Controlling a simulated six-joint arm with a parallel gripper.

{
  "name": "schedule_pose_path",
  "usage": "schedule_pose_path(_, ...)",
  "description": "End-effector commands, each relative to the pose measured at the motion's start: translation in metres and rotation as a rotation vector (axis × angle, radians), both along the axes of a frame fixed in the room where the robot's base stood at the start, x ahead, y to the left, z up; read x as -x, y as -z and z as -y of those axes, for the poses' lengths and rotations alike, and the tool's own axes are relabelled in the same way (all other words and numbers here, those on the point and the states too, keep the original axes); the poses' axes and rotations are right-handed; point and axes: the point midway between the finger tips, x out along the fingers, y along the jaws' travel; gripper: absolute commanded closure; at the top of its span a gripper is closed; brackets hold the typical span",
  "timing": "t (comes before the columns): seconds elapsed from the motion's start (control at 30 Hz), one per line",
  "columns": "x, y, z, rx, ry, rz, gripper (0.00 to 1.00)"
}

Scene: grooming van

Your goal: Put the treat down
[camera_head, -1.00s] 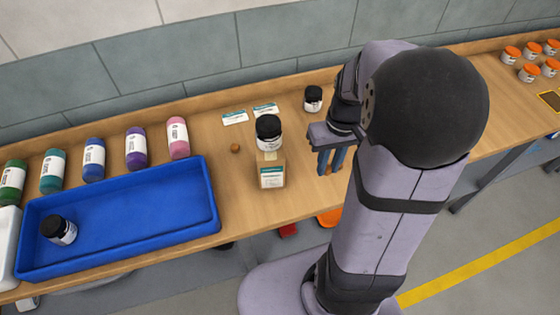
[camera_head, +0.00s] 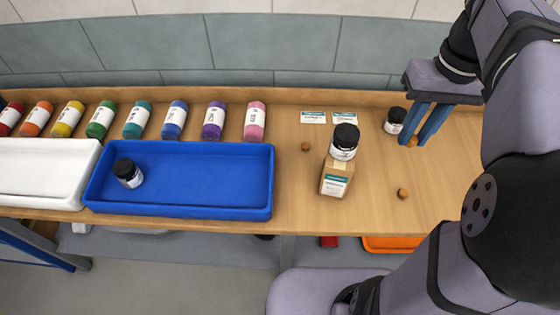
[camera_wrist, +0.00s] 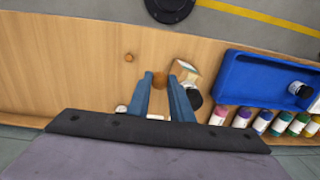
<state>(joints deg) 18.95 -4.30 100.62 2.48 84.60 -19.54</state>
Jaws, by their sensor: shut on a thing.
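My gripper (camera_head: 414,140) is at the right of the wooden bench, shut on a small round brown treat (camera_head: 412,142). The treat also shows between the fingertips in the wrist view (camera_wrist: 159,79). Whether it touches the bench or hangs just above it is hard to tell. A second treat (camera_head: 402,193) lies on the bench nearer the front edge, and it shows in the wrist view too (camera_wrist: 129,57). A third treat (camera_head: 305,147) lies left of the labelled box (camera_head: 334,187).
A black-lidded jar (camera_head: 344,148) stands on the box. Another jar (camera_head: 395,115) stands just behind my fingers. Two small cards (camera_head: 313,117) lie near the back. A blue tray (camera_head: 262,205) with a jar inside and several coloured bottles (camera_head: 174,120) are at the left.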

Motion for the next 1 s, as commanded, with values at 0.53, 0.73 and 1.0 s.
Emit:
schedule_pose_path(0.53, -0.069, -0.005, -0.175, 0.009, -0.464, 0.001, 1.0)
schedule_pose_path(0.73, -0.067, -0.003, -0.263, 0.013, -0.656, 0.003, 1.0)
schedule_pose_path(1.0, -0.044, 0.0, -0.347, 0.016, -0.834, 0.007, 1.0)
